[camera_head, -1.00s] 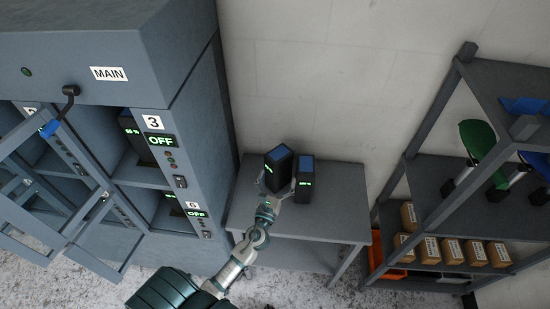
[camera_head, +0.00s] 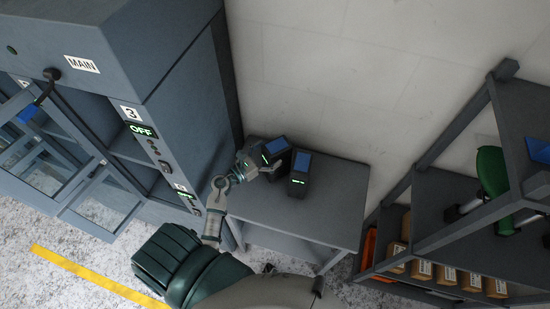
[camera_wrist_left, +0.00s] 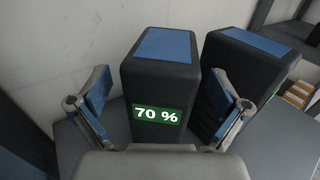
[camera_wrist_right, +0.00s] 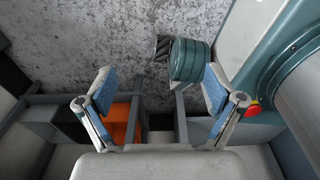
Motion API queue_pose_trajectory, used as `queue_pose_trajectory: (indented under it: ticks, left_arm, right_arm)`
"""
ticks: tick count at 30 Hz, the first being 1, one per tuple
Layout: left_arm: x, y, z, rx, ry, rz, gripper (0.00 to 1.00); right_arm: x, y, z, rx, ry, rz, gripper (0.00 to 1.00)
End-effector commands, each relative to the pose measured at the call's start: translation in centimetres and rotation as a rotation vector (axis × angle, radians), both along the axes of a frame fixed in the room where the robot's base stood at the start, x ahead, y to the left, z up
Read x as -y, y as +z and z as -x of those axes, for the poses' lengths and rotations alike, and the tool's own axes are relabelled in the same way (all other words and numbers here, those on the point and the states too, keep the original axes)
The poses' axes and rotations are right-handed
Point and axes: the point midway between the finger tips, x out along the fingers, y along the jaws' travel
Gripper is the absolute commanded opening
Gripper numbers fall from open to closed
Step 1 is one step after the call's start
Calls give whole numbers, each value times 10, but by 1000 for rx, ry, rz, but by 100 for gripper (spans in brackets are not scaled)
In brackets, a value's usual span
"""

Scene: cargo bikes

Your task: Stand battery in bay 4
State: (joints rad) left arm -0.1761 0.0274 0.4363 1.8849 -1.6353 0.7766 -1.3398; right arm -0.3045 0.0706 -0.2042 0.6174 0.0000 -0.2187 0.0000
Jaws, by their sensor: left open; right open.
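Two dark batteries with blue tops stand side by side on the grey table (camera_head: 325,210): a left battery (camera_head: 277,147) and a right battery (camera_head: 301,180). My left gripper (camera_head: 262,163) is at the left battery. In the left wrist view, the battery reading 70 % (camera_wrist_left: 158,85) stands between the open fingers of my left gripper (camera_wrist_left: 162,103); the other battery (camera_wrist_left: 250,65) is just beyond the right finger. My right gripper (camera_wrist_right: 158,88) is open and empty, away from the table. The grey cabinet (camera_head: 185,100) has a bay marked 3 reading OFF; I cannot make out a bay 4 label.
Cabinet doors (camera_head: 95,185) hang open at the left. A shelf rack (camera_head: 430,190) with cardboard boxes (camera_head: 421,270) stands at the right. The wall is close behind the table. An orange bin (camera_wrist_right: 122,125) shows below my right gripper.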

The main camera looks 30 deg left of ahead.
Motion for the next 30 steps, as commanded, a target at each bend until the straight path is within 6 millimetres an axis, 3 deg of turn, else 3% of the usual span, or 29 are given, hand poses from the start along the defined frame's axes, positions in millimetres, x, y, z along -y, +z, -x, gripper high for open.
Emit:
queue_pose_trajectory:
  ticks: [5, 13, 24, 25, 30]
  left_arm:
    - [11, 2, -23, 2, 0, 0, 100]
    - [10, 0, -25, 1, -1, -1, 100]
    - [9, 0, -26, 1, 1, -1, 8]
    - [9, 0, -25, 0, 1, -1, 2]
    - [9, 3, -26, 8, 1, 0, 2]
  right_arm:
    - [2, 6, -1, 2, 0, 3, 92]
    - [14, 6, -6, 7, -2, 17, 92]
    - [13, 6, -6, 7, -1, 16, 92]
    - [11, 6, -6, 7, -2, 14, 92]
    - [1, 6, -6, 6, -3, 1, 92]
